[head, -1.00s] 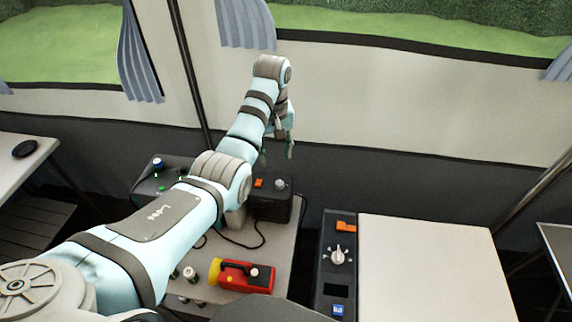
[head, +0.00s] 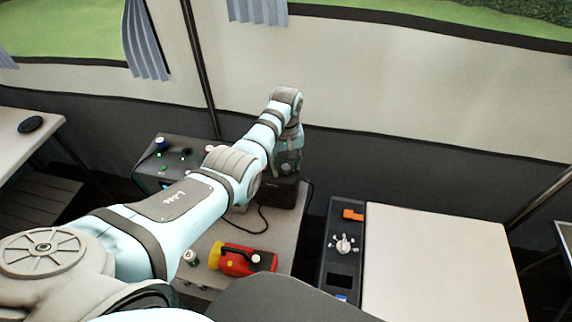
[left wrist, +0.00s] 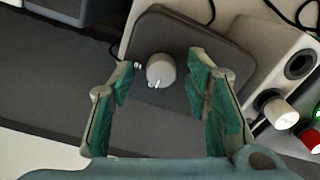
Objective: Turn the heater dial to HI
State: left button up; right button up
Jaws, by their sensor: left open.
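I can read no HI label. My left gripper (head: 287,168) is over the box in the head view. In the left wrist view its open green-padded fingers (left wrist: 163,86) stand on either side of the dial, apart from it. My right gripper is not in view.
A red and yellow flashlight (head: 245,259) lies on the table's front part. A dark box with several knobs (head: 165,150) stands at the left. To the right, a dark panel (head: 338,278) carries another dial (head: 344,244) and an orange switch (head: 352,215), beside a bare white top (head: 440,260).

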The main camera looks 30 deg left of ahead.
pick_arm(q)
jog(key=shift+s+r, duration=0.15)
jog(key=shift+r, duration=0.05)
jog(key=shift+c, duration=0.9)
grip_shut()
jog(key=shift+m+p, duration=0.3)
jog(key=shift+m, duration=0.1)
jog(key=shift+r+m+p, duration=0.1)
jog(key=shift+m+p, duration=0.35)
jog(key=shift+m, duration=0.45)
jog(key=m+p, duration=0.1)
jog(key=m, duration=0.2)
jog(key=shift+m, duration=0.3)
jog(key=m, duration=0.3)
jog(key=shift+m, duration=0.3)
jog(key=shift+m+p, duration=0.4)
jog(key=shift+m, duration=1.5)
